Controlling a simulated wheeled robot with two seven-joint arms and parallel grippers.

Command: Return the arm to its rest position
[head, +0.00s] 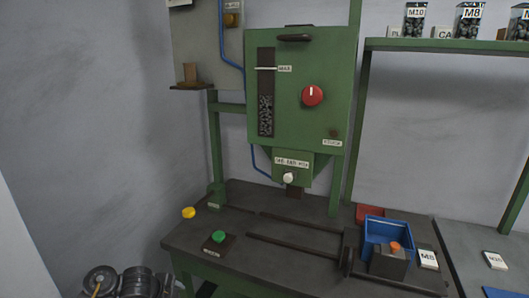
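Dark jointed parts, apparently my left arm, show at the bottom left edge of the head view. No fingertips can be made out there, so my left gripper is not in view. My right arm and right gripper do not show anywhere in the view. The green machine (325,50) stands ahead, with a red knob (312,95) and a level window of dark pieces on its front. No gripper is seen touching it.
The dark bench (290,218) carries a yellow button (189,212), a green button (218,236), rails, a blue bin (387,230), a red bin (369,213) and a grey block (388,264) with an orange top. A green-framed shelf (450,45) holds labelled jars on the right.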

